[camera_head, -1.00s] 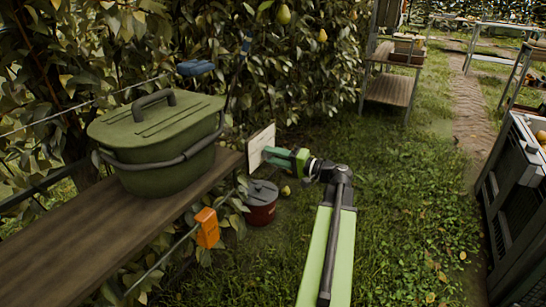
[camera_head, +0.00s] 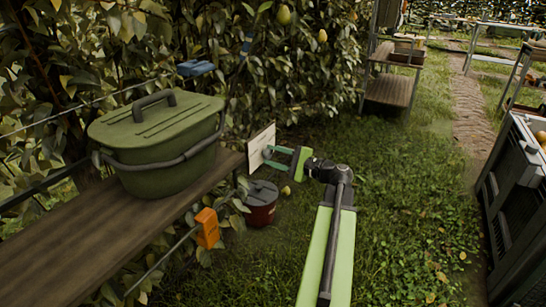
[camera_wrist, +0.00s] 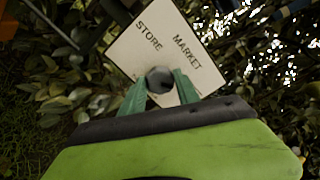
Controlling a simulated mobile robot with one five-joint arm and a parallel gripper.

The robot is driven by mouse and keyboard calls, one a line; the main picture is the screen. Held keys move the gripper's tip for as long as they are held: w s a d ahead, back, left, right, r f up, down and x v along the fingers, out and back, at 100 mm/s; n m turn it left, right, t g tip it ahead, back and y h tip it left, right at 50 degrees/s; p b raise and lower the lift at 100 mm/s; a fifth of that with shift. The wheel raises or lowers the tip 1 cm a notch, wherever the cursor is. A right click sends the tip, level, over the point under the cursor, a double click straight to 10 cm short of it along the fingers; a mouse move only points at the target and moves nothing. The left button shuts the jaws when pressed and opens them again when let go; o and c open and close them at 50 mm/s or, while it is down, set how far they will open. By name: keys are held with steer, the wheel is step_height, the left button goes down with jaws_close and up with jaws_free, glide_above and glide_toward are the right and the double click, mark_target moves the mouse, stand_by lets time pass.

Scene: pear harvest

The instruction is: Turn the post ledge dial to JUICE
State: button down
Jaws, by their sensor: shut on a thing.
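The dial plate (camera_head: 261,141) is a pale square board at the end of the wooden ledge (camera_head: 120,225). In the wrist view the plate (camera_wrist: 165,38) stands tilted and reads STORE and MARKET; its lower part is hidden behind my gripper, and no JUICE label shows. The dial knob (camera_wrist: 160,77) is a grey rounded knob in the plate's lower middle. My gripper (camera_head: 269,154) has its two green fingers on either side of the knob, shut on it. I cannot tell where the knob points.
A green lidded tub (camera_head: 160,150) sits on the ledge. An orange box (camera_head: 207,228) hangs on a wire in front, and a blue one (camera_head: 195,68) is at the back.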

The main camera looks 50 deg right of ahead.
steer(key=shift+m, duration=0.3)
stand_by(0.4)
steer(key=c, duration=0.9)
jaws_free()
steer(key=shift+s, duration=0.15)
steer(key=v, duration=1.7)
steer(key=shift+s, duration=0.15)
